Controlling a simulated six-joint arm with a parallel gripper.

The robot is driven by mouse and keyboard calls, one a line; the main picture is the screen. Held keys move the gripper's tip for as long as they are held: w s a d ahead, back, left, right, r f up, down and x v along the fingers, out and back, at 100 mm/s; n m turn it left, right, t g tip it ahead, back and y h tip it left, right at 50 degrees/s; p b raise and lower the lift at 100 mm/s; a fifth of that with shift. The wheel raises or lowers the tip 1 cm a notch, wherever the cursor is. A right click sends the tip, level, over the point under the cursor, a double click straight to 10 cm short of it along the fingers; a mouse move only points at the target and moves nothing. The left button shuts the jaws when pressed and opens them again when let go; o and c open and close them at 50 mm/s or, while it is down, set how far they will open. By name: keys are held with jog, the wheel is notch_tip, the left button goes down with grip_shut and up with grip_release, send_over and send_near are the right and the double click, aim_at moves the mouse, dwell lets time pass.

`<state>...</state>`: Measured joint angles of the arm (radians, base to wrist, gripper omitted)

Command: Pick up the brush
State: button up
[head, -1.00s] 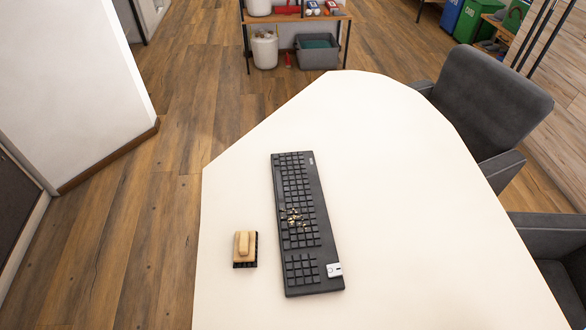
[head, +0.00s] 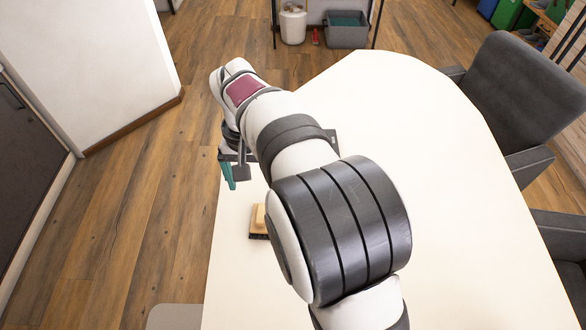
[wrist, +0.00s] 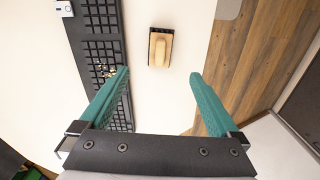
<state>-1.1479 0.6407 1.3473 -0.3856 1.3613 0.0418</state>
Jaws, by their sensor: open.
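The brush (head: 259,222) has a light wooden handle and dark bristles. It lies on the white table near its left edge, partly hidden by my arm in the head view. In the wrist view the brush (wrist: 160,48) shows whole, ahead of the fingertips and roughly midway between their lines. My gripper (wrist: 157,75) is open, its two green fingers wide apart with nothing between them. In the head view one green finger (head: 229,176) hangs over the table's left edge, apart from the brush.
A black keyboard (wrist: 96,40) with crumbs on it lies left of the brush in the wrist view, close to the left finger. A small white object (wrist: 64,8) sits at its end. The table (head: 450,200) is clear at right, with grey chairs (head: 520,95) beside it.

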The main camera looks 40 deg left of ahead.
aim_at(262, 217)
jog(key=f, duration=1)
jog(key=a+f, duration=0.1)
jog(key=f, duration=0.4)
jog(key=shift+w+f, duration=0.25)
jog(key=shift+w, duration=0.15)
jog(key=c, duration=1.5)
